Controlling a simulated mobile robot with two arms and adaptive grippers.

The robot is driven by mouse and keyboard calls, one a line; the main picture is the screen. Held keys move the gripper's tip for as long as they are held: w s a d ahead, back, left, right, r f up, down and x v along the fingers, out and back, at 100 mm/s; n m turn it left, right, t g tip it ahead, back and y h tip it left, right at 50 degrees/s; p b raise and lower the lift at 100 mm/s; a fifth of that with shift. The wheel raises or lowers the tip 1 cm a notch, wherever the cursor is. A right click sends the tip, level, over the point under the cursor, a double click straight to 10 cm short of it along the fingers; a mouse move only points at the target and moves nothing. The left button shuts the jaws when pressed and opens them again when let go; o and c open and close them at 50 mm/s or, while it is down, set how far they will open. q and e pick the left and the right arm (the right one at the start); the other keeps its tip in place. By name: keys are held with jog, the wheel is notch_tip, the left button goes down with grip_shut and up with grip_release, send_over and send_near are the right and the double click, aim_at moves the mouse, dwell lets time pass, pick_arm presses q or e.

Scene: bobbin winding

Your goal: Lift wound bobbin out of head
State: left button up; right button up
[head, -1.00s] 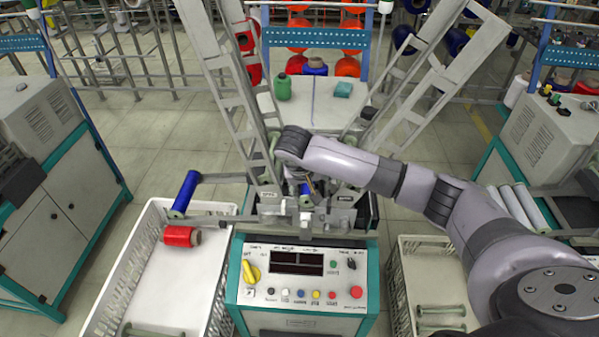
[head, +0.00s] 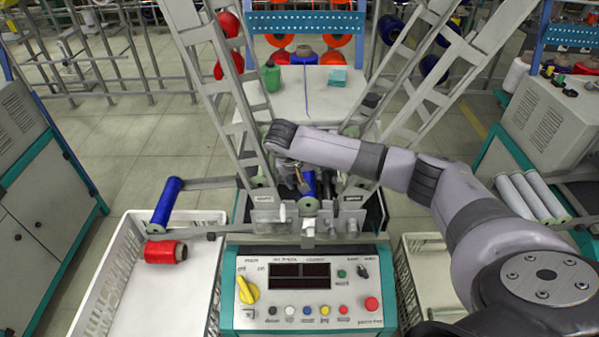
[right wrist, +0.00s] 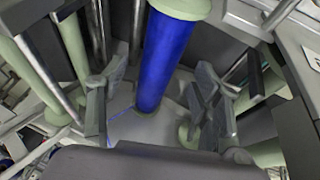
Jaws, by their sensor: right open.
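The blue wound bobbin (head: 309,184) is in the winding head, behind the control panel. In the right wrist view the blue bobbin (right wrist: 168,55) has a pale green flange at its upper end, and a blue thread runs from its lower end. My right gripper (right wrist: 160,103) is open, with one finger on each side of the bobbin and gaps showing between them. In the head view my right arm reaches in from the right over the winding head (head: 268,207), and its wrist partly hides the bobbin. My left gripper is not in view.
Lattice uprights (head: 222,90) flank the head. Another blue bobbin (head: 166,201) sits on an arm at left, above a white crate (head: 120,262) holding a red bobbin (head: 166,252). A second crate (head: 425,245) stands at right, partly hidden by my arm. The control panel (head: 300,285) is in front.

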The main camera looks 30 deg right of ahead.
aim_at(307, 177)
jog(key=x, duration=0.3)
jog(key=shift+d+f, duration=0.1)
jog(key=shift+f, duration=0.2)
jog(key=shift+w+d+f, duration=0.1)
jog(key=shift+w+f, duration=0.05)
jog(key=shift+f, duration=0.25)
jog(key=c, duration=0.7)
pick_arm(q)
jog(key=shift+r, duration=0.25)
pick_arm(e)
jog(key=shift+d, duration=0.1)
jog(key=c, duration=0.7)
